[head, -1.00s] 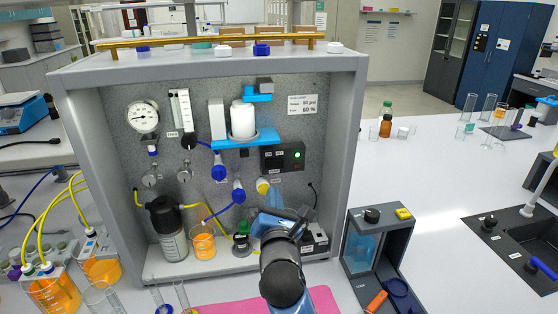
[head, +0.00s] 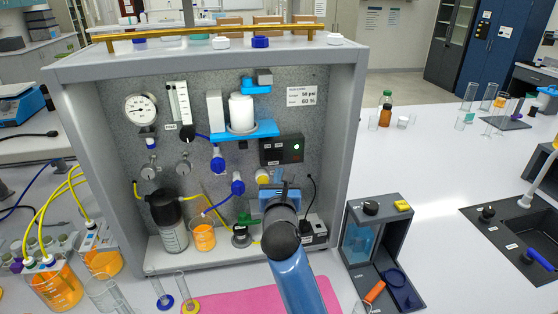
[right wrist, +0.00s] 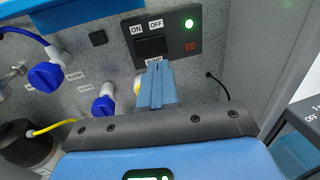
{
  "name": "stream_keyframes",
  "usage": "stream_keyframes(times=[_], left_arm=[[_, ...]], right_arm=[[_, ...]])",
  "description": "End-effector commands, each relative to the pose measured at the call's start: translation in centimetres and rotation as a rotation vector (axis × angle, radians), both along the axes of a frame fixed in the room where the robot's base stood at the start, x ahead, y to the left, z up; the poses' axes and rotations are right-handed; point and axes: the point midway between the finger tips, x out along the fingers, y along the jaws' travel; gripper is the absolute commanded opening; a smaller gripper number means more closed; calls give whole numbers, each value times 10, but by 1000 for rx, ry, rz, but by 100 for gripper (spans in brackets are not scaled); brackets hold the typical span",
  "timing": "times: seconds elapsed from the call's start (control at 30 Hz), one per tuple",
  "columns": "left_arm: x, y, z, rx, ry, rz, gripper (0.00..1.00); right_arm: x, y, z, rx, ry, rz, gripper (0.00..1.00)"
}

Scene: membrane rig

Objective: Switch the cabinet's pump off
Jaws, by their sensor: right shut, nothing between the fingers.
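The pump's black switch box (head: 281,151) is on the cabinet's (head: 205,110) grey speckled back panel, with a lit green lamp (head: 297,147). In the right wrist view the box has ON and OFF labels above a dark switch (right wrist: 151,47). The green lamp (right wrist: 189,23) glows there too, above a brownish-red square. My right gripper (right wrist: 158,68) is shut and empty, its fingertips just below the dark switch in that view and covering part of the label under it. I cannot tell whether they touch. In the head view the right gripper (head: 281,187) is below the box. My left gripper is not in view.
Blue-handled valves (head: 238,186) sit left of the gripper. A dark bottle (head: 168,223) and an orange beaker (head: 203,235) stand on the cabinet floor. The cabinet's right wall (head: 339,150) is close to my right arm. A grey box (head: 378,240) stands outside it.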

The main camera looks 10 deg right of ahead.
Motion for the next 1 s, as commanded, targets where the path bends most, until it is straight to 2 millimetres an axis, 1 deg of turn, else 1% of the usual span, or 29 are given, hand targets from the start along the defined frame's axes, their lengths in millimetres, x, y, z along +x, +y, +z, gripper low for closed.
stream_keyframes(times=[0.03, 0.2, 0.4, 0.6, 1.0], left_arm=[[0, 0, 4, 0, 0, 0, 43], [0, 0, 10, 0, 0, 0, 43], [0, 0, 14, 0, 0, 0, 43], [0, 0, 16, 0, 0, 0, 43], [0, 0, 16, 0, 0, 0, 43]], right_arm=[[10, -3, 2, -1, 1, -2, 0], [38, -8, 2, 1, 2, -1, 0], [59, -12, 1, 1, 1, 0, 0], [67, -13, 0, 2, 0, 1, 0], [68, -13, 0, 1, 0, 0, 0]])
